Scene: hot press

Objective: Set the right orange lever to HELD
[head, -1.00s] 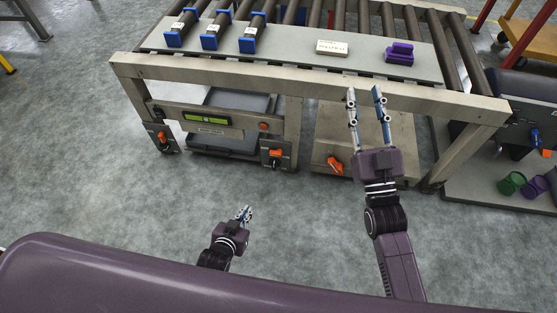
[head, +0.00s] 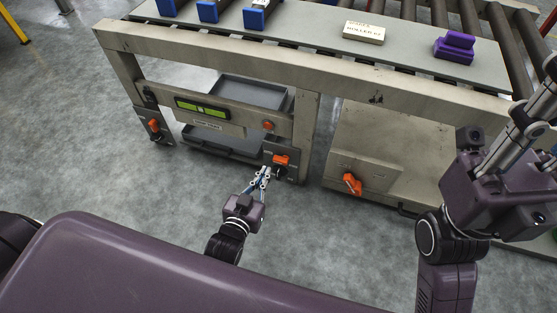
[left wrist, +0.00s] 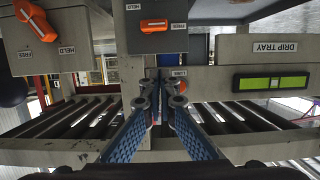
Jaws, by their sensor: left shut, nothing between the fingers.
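Three orange levers show in the head view: a left one (head: 154,126), a middle one (head: 281,160) right of the green level gauge, and one on the lower panel (head: 352,184). In the left wrist view, upside down, the middle lever (left wrist: 153,25) lies level, its right end beside a FREE label (left wrist: 179,26); a HELD label (left wrist: 133,7) is at its upper left. The lower-panel lever (left wrist: 37,22) is tilted, with FREE and HELD labels below. My left gripper (head: 264,170) is shut and empty, just below the middle lever. My right gripper (head: 535,115) is cut off by the frame.
The conveyor frame's beam (head: 220,55) runs above the levers. A drip tray (head: 245,92) sits behind the gauge (head: 203,107). A purple block (head: 455,47) and a labelled block (head: 363,32) lie on top. The floor in front of the left lever is clear.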

